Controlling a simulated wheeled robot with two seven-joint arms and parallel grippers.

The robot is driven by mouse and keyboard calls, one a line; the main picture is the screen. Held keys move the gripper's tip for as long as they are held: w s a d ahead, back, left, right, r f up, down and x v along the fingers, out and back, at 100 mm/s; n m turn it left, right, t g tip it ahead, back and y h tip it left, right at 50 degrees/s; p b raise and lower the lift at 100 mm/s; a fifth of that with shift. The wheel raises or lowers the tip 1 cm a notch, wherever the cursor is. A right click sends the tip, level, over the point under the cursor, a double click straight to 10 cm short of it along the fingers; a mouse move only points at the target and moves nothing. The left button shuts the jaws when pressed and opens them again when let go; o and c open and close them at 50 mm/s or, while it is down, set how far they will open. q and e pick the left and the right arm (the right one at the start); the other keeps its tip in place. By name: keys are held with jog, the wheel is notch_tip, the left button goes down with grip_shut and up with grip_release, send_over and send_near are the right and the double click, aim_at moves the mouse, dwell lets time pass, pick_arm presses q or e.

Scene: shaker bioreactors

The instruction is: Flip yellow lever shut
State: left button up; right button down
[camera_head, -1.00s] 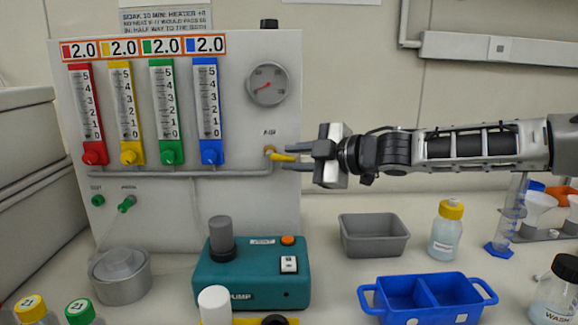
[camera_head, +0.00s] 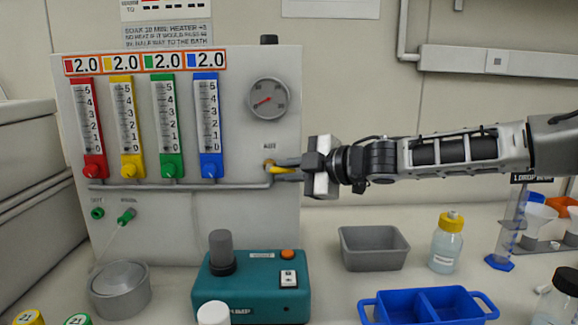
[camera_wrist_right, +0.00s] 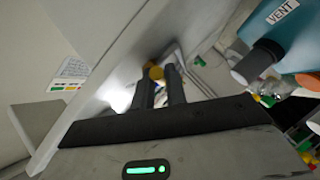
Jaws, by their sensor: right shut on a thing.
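The yellow lever (camera_head: 279,169) sticks out to the right from a valve on the right side of the white gas panel, under a small label. My right gripper (camera_head: 288,169) comes in from the right and is shut on the lever, its fingers covering part of the handle. In the right wrist view the two dark fingers (camera_wrist_right: 160,85) lie close together, with a yellow-orange part (camera_wrist_right: 154,72) at their tips. My left gripper is not in view.
The panel (camera_head: 230,220) carries red, yellow, green and blue flowmeters and a round gauge (camera_head: 268,99). Below are a teal pump (camera_head: 250,290), a grey tub (camera_head: 374,250), a blue divided tray (camera_head: 428,305) and a yellow-capped bottle (camera_head: 447,243). Space around the right forearm is clear.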

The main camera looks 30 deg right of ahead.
pick_arm(q)
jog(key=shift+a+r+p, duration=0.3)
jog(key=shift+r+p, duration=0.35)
jog(key=shift+p, duration=0.6)
pick_arm(e)
jog(key=shift+r+n+g+h, duration=0.3)
jog(key=shift+g+h, duration=0.2)
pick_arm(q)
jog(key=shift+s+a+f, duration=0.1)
pick_arm(e)
jog(key=c, duration=1.7)
grip_release()
pick_arm(q)
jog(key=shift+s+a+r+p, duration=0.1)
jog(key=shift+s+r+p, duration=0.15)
jog(key=shift+p, duration=0.45)
pick_arm(e)
jog(key=v, duration=1.6)
